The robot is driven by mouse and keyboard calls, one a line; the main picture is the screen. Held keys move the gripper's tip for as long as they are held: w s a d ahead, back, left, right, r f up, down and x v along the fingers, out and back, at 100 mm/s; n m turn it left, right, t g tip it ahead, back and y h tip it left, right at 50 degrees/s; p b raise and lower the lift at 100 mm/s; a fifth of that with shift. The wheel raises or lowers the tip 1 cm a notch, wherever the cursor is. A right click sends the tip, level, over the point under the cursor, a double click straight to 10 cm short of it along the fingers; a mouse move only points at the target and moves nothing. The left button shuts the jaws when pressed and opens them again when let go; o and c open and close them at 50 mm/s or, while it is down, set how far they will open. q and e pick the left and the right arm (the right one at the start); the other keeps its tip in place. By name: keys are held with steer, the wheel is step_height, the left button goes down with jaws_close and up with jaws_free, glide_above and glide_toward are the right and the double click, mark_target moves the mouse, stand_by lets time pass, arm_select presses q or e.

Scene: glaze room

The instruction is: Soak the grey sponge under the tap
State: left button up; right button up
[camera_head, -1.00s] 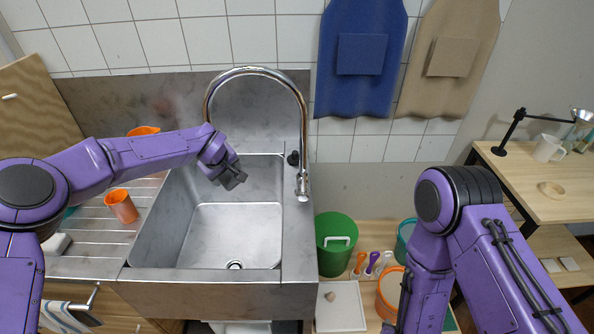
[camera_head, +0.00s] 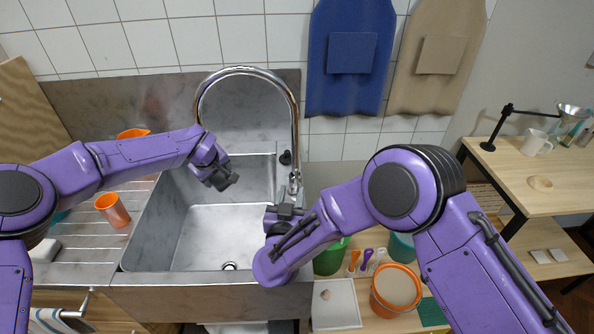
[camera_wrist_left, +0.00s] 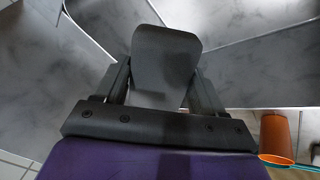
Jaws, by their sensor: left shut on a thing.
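My left gripper (camera_head: 222,178) is over the steel sink basin (camera_head: 220,245), below the arch of the chrome tap (camera_head: 245,70). It is shut on the grey sponge (camera_wrist_left: 165,60), which shows as a dark grey rounded pad between the fingers in the left wrist view. In the head view the sponge is hard to tell from the dark fingers. The tap stands at the basin's right side, with a black knob (camera_head: 286,158) beside its base. My right gripper (camera_head: 285,213) is just in front of the tap's base; its opening is unclear. No water is visible.
An orange tumbler (camera_head: 112,209) stands on the ribbed drainboard left of the basin; it also shows in the left wrist view (camera_wrist_left: 276,133). A green bucket (camera_head: 328,263), an orange bucket (camera_head: 376,298) and a white tray (camera_head: 335,303) are below right, near my right arm.

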mark_target(296, 176)
steer(key=x, duration=1)
steer(key=shift+d, duration=0.2)
jaws_close()
